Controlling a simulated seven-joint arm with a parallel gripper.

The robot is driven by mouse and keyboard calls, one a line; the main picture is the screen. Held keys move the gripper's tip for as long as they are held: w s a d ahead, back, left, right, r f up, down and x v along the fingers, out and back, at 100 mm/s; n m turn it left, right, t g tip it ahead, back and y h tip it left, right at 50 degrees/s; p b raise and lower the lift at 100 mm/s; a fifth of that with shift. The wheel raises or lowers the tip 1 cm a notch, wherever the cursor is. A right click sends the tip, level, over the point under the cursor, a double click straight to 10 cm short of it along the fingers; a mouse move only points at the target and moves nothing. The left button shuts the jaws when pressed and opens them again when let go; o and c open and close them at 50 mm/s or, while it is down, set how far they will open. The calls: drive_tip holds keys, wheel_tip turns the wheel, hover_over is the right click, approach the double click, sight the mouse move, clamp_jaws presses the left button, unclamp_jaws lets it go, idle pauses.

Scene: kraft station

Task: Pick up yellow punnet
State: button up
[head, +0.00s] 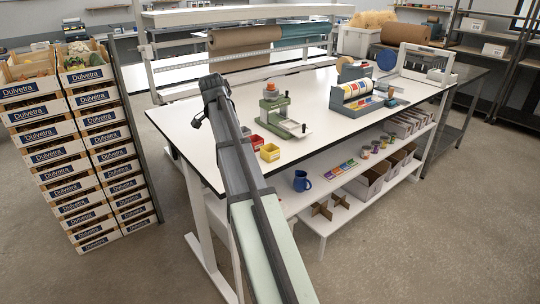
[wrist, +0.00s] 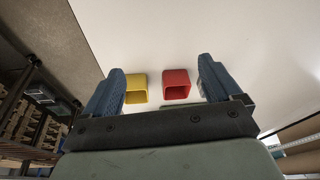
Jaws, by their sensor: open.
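The yellow punnet (head: 270,152) stands on the white table near its front edge, beside the red punnet (head: 252,142). In the wrist view the yellow punnet (wrist: 136,88) shows close to the left finger, and the red punnet (wrist: 176,84) is right of the middle. Both punnets look empty. My gripper (wrist: 161,68) is open, with nothing between its fingers. In the head view my gripper (head: 198,120) is over the left part of the table, left of both punnets and apart from them. My arm passes close in front of the punnets there.
A green press-like device (head: 273,108) stands just behind the punnets. A label machine (head: 354,97) is farther right. A blue mug (head: 301,181) is on the lower shelf. Stacked Dulvetra crates (head: 82,150) stand left of the table. The table's left part is clear.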

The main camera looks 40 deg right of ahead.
drive_tip(key=s+d+r+m+g+h, duration=0.1)
drive_tip(key=s+d+r, duration=0.1)
drive_tip(key=d, duration=0.2)
drive_tip(key=s+d+r+m, duration=0.1)
drive_tip(key=s+d+r, duration=0.2)
drive_tip(key=d, duration=0.2)
approach(270, 149)
drive_tip(key=s+f, duration=0.1)
drive_tip(key=f, duration=0.1)
drive_tip(key=d+f, duration=0.1)
drive_tip(key=f, duration=0.2)
drive_tip(key=s+f, duration=0.1)
drive_tip(key=f, duration=0.1)
drive_tip(key=shift+s+d+f, duration=0.15)
drive_tip(key=shift+s+d, duration=0.1)
drive_tip(key=shift+s, duration=0.05)
drive_tip(key=shift+c, duration=0.4)
drive_tip(key=c, duration=1)
drive_tip(key=shift+o, duration=0.2)
